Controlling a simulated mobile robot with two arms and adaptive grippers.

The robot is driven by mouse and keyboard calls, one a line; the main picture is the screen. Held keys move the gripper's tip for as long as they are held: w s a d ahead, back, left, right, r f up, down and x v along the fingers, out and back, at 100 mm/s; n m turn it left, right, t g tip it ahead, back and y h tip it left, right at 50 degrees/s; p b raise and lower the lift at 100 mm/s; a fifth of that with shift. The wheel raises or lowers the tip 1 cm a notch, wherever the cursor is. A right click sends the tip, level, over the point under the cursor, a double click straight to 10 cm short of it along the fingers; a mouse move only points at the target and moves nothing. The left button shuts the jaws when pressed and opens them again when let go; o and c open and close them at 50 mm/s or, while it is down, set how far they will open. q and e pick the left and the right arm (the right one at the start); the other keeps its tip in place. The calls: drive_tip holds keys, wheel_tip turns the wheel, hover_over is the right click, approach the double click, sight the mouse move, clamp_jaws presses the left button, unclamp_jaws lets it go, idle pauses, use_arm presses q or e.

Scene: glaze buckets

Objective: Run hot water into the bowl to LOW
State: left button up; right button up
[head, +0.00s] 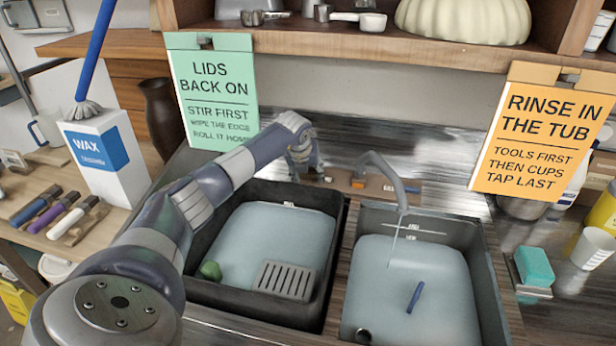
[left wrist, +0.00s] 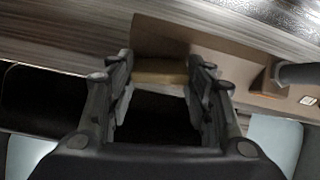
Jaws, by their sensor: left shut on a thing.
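My left gripper (head: 306,172) is at the left end of the brown tap base (head: 345,182) behind the sink. In the left wrist view its fingers (left wrist: 160,74) stand on either side of a tan lever (left wrist: 160,70) and are shut on it. The grey tap spout (head: 387,180) points over the right bowl (head: 487,275), and a thin stream of water (head: 393,250) falls from it. Pale water (head: 410,290) stands in that bowl. A light marking shows on its back wall; I cannot read it. My right gripper is out of view.
A blue stick (head: 415,297) lies in the right bowl. The dark left bowl (head: 341,240) holds water, a grey slotted rack (head: 285,280) and a green lump (head: 210,270). A teal sponge (head: 534,266) sits at right. Two hanging signs flank the tap.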

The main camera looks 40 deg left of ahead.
use_arm(q)
drive_tip(key=shift+m+b, duration=0.3)
drive_tip(key=shift+m, duration=0.7)
drive_tip(key=o, duration=0.8)
drive_tip(key=v, duration=1.2)
drive_tip(key=shift+w, duration=0.1)
drive_tip(key=shift+d+f, duration=0.1)
